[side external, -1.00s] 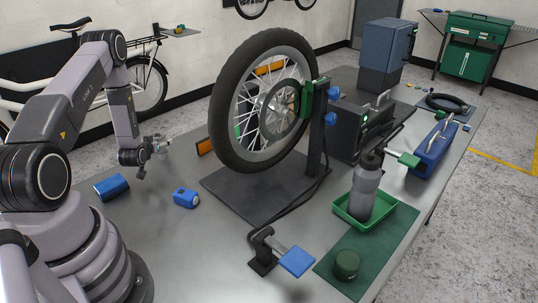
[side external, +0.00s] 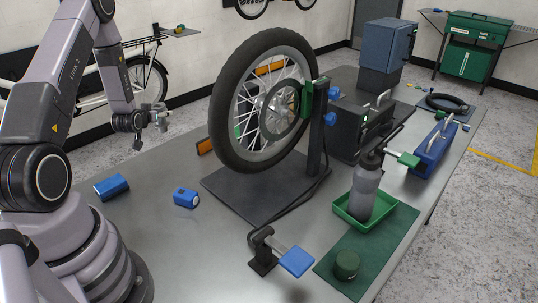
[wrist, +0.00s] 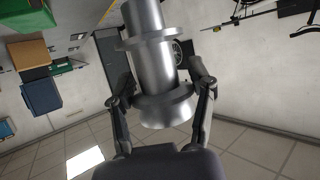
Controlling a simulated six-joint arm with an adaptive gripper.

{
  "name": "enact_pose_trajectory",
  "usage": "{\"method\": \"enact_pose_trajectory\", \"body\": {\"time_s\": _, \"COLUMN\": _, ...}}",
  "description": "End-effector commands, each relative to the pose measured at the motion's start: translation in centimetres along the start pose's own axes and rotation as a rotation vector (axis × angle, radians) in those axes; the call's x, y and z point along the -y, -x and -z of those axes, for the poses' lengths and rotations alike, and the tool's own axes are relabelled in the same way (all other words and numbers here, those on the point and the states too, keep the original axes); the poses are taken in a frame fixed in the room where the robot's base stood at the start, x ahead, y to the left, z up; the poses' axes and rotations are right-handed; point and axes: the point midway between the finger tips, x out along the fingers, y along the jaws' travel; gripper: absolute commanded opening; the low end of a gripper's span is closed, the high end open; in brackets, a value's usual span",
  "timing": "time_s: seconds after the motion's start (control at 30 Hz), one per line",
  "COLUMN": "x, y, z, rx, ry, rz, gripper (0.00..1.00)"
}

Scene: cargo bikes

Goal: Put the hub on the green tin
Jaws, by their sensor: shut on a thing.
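The hub (wrist: 153,65) is a silver metal cylinder with wide flanges, held between the fingers of my gripper (wrist: 160,92) in the wrist view. In the side external view my gripper (side external: 150,120) is raised above the table at the left, left of the big wheel, with the small hub (side external: 159,115) at its tip. The green tin (side external: 346,264) is a short round dark-green can standing on a green mat (side external: 385,246) at the front right, well apart from my gripper.
A large spoked wheel (side external: 222,130) on a black stand rises mid-table between my gripper and the tin. A grey bottle (side external: 364,190) in a green tray (side external: 381,213) stands behind the tin. A blue-handled clamp (side external: 297,261) is left of it. Two blue items lie front left.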

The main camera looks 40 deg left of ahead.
Motion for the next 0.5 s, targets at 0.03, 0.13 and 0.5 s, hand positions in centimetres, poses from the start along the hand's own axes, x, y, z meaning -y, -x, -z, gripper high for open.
{"method": "enact_pose_trajectory", "body": {"time_s": 0.03, "x": -1.9, "y": 0.0, "z": 1.0, "rx": -0.007, "ry": -0.013, "rz": -0.031, "gripper": 0.14}}
{"method": "enact_pose_trajectory", "body": {"time_s": 0.13, "x": -6.0, "y": 0.3, "z": 2.5, "rx": -0.007, "ry": -0.041, "rz": -0.096, "gripper": 0.14}}
{"method": "enact_pose_trajectory", "body": {"time_s": 0.5, "x": -17.7, "y": 2.7, "z": 5.5, "rx": -0.004, "ry": -0.111, "rz": -0.279, "gripper": 0.14}}
